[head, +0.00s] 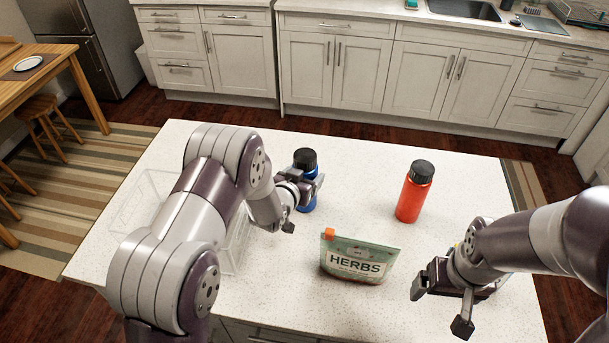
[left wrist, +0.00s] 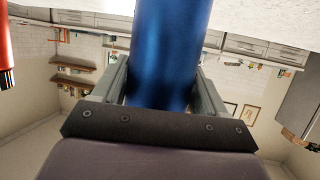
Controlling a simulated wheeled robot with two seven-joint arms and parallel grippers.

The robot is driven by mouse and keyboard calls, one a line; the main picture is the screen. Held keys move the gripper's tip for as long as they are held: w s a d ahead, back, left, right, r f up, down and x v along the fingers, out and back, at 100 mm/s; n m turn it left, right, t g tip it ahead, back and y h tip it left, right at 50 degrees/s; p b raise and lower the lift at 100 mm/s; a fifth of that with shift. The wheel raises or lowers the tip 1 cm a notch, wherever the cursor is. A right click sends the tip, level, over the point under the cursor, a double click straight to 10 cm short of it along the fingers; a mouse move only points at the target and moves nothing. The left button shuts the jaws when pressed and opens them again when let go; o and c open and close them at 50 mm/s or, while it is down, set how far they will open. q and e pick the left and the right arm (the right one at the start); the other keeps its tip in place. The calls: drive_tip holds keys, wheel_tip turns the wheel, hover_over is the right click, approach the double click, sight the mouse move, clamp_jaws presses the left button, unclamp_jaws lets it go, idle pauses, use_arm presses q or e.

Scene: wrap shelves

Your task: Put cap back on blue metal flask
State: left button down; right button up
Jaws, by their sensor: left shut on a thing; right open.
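The blue metal flask (head: 308,203) stands upright on the white counter, left of the middle, with a black cap (head: 305,158) at its top. How firmly the cap sits cannot be told. My left gripper (head: 304,190) is shut around the flask's body below the cap. In the left wrist view the blue body (left wrist: 172,50) lies between the two fingers (left wrist: 165,90); its cap is hidden there. My right gripper (head: 440,306) is open and empty over the front right of the counter, apart from the flask.
A red flask with a black top (head: 413,198) stands to the right. A green HERBS pouch (head: 358,262) stands in front, between the grippers. A clear container (head: 150,186) is at the left, partly behind my left arm. The back right of the white counter (head: 465,175) is free.

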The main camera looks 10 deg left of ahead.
use_arm(q)
drive_tip(key=shift+f, duration=0.2)
drive_tip(key=shift+c, duration=0.2)
unclamp_jaws()
drive_tip(key=shift+r, duration=0.35)
drive_tip(key=b+v, duration=0.1)
drive_tip(key=v, duration=1)
drive_tip(key=shift+s+b, duration=0.3)
drive_tip(key=shift+s, duration=0.15)
